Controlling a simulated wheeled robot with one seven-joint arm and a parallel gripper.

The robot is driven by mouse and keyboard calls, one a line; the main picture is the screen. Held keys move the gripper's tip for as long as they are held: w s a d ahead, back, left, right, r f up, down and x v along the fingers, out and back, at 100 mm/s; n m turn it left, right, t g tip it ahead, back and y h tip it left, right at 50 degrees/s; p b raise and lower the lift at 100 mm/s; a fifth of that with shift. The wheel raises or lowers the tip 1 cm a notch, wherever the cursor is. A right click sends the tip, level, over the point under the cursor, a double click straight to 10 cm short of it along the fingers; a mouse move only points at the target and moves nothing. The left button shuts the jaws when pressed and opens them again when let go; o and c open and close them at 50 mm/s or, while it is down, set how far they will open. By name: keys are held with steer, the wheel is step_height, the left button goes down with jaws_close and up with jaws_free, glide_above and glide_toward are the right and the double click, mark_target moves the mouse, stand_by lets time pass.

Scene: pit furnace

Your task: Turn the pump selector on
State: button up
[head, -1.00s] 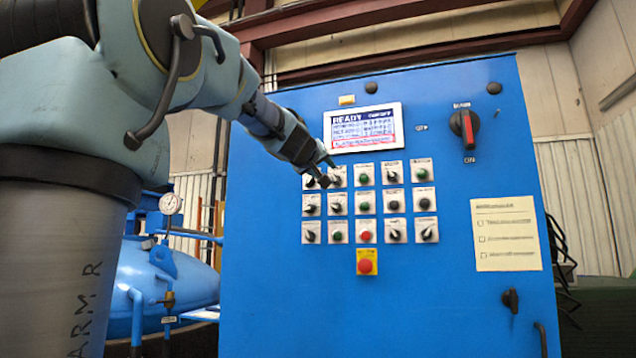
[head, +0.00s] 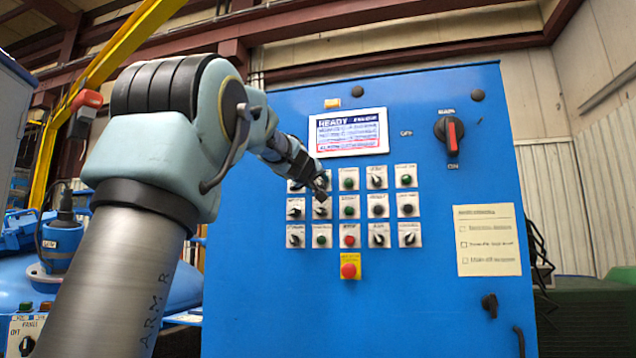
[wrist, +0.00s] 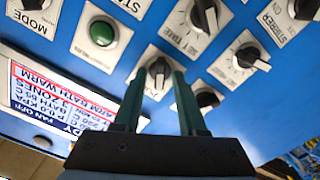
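The blue panel (head: 255,300) carries several rows of selector knobs and buttons. In the wrist view a black selector knob (wrist: 159,68) on a white plate lies between my fingertips; its label is hidden or unreadable, so I cannot tell that it is the pump selector. It matches the top-row, second-from-left place in the head view, where my gripper covers it. My gripper (wrist: 160,80) is open, with one green finger on each side of this knob; contact is not clear. My gripper (head: 320,187) also shows in the head view, reaching the panel from the left.
The display (head: 348,131) reads READY. Lower are a red emergency button (head: 350,270) and, upper right, a main switch (head: 449,131).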

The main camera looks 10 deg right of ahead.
jaws_close()
steer(key=shift+m+b, duration=0.3)
steer(key=shift+m, duration=0.1)
steer(key=m+b, duration=0.3)
steer(key=m, duration=0.2)
steer(key=shift+d+f+m+b, duration=0.1)
steer(key=shift+f+m+b, duration=0.05)
steer(key=shift+m+b, duration=0.2)
steer(key=m+b, duration=0.3)
steer(key=m, duration=0.2)
steer(key=shift+s, duration=0.1)
steer(key=shift+d+m, duration=0.1)
steer(key=shift+m, duration=0.25)
stand_by(0.3)
steer(key=shift+o, duration=0.6)
jaws_free()
